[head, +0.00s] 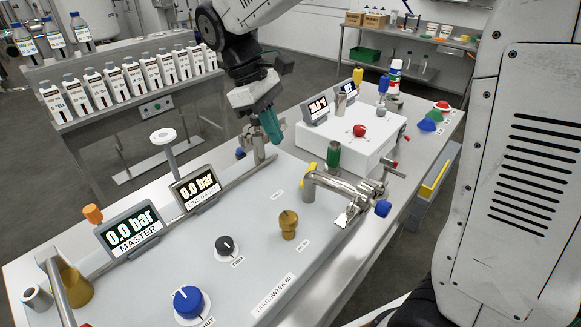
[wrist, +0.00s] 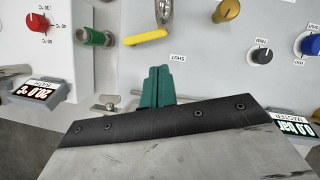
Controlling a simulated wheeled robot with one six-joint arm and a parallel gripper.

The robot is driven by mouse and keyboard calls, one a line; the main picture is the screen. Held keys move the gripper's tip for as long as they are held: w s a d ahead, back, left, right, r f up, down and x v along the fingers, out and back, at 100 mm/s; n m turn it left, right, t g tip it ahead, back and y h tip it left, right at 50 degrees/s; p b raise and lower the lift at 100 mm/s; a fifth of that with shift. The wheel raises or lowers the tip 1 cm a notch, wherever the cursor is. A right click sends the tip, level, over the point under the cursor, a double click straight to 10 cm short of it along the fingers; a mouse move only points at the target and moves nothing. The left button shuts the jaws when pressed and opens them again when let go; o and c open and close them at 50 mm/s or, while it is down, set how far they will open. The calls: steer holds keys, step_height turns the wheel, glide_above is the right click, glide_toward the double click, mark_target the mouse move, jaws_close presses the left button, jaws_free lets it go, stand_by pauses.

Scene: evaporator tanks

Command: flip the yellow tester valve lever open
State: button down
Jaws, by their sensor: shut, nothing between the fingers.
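The yellow tester valve lever (wrist: 146,37) shows in the wrist view as a short bar, slightly tilted, near the metal pipe fitting (wrist: 164,12). A printed label reading SHUT, upside down, is beside it. My gripper (head: 273,132) has teal fingers and is at the panel's far edge, left of the lever. Its fingers (wrist: 158,73) are shut and empty, apart from the lever in the wrist view.
On the panel stand a brass knob (head: 288,225), a black knob (head: 227,246) and a blue knob (head: 188,300). A green-capped fitting (head: 334,156) stands near the lever. A white tester box (head: 350,135) is behind. Two displays (head: 130,230) (head: 195,187) read pressure along the left edge.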

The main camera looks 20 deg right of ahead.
steer(key=x, duration=1)
steer(key=shift+s+d, duration=0.15)
steer(key=shift+s, duration=0.2)
stand_by(0.3)
steer(key=v, duration=1)
steer(key=shift+s, duration=0.15)
